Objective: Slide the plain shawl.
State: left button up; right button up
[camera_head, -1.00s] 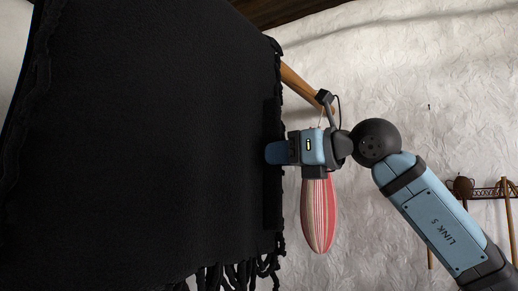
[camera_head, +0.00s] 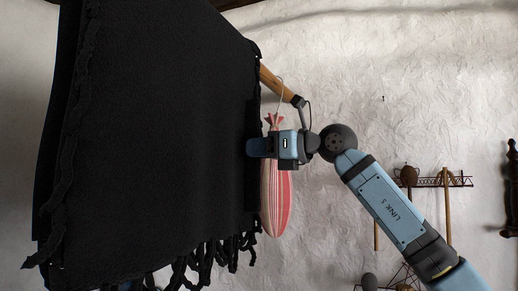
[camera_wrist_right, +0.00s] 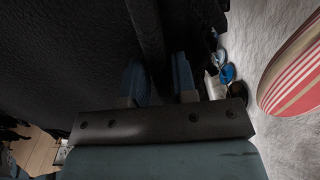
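The plain shawl (camera_head: 160,130) is black with a fringed lower edge. It hangs large and close across the left half of the head view and fills the upper left of the right wrist view (camera_wrist_right: 70,50). My right gripper (camera_head: 252,147) is at its right edge, about halfway down, with one blue finger over the front. In the wrist view my right gripper (camera_wrist_right: 160,80) has a dark strip of the cloth between its two fingers, and they appear closed on it. My left gripper is not in view.
A wooden pole (camera_head: 272,85) sticks out behind the shawl's upper right edge. A wall rack (camera_head: 455,181) is farther right.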

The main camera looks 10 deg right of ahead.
jog(key=shift+o, duration=1.1)
jog(key=b+v, duration=0.3)
jog(key=v, duration=1.1)
jog(key=shift+b, duration=0.4)
